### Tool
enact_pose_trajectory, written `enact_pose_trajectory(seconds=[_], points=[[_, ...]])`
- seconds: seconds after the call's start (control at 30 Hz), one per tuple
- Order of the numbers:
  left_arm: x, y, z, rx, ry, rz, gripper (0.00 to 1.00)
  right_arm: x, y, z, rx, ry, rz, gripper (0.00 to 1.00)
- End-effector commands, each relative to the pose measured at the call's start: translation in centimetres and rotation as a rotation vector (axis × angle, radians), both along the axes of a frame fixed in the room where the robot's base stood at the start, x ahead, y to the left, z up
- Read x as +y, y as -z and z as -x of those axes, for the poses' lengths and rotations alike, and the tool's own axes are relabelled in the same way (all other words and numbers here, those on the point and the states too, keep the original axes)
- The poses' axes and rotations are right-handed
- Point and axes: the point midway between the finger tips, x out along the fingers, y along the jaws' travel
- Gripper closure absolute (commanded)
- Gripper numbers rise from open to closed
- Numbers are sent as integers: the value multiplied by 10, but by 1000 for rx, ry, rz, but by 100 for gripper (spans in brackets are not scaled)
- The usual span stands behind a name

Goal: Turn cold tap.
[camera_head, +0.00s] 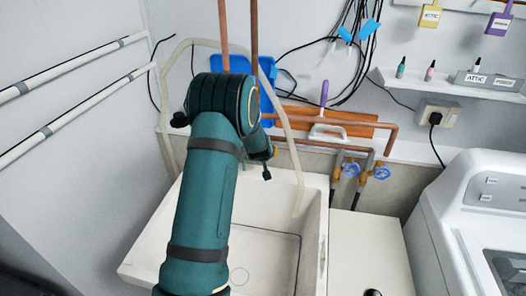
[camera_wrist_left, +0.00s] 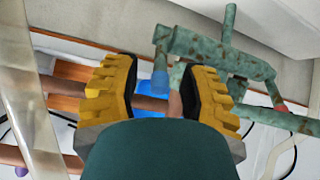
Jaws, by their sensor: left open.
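In the left wrist view a weathered green faucet (camera_wrist_left: 215,50) stretches across the upper right. Its blue-marked end (camera_wrist_left: 160,84), apparently the cold tap, lies between the two yellow fingers of my left gripper (camera_wrist_left: 162,68). The fingers are apart, with visible space on both sides of the blue end; I cannot tell whether either touches it. A red-marked end (camera_wrist_left: 282,107) is farther right, outside the fingers. In the head view my left arm hides the faucet and most of the gripper. My right gripper is not in view.
A white sink (camera_head: 314,235) stands below my arm. Two blue valve wheels (camera_head: 351,169) (camera_head: 381,173) sit on pipes to its right. A copper pipe (camera_head: 345,122), a shelf (camera_head: 430,88) and a white washing machine (camera_head: 465,215) bound the right side.

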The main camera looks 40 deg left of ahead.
Motion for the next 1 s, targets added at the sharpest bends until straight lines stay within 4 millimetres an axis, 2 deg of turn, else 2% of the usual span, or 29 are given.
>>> enact_pose_trajectory(seconds=[0.2, 0.4, 0.6, 1.0], points=[[-21, -35, 27, -5, 3, 1, 57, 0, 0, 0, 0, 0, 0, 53], [-34, -58, 48, -6, 2, 1, 57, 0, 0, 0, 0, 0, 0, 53], [-40, -68, 58, -4, 1, -2, 57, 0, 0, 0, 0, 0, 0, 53], [-41, -71, 61, -3, 0, -1, 57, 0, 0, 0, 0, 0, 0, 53]])
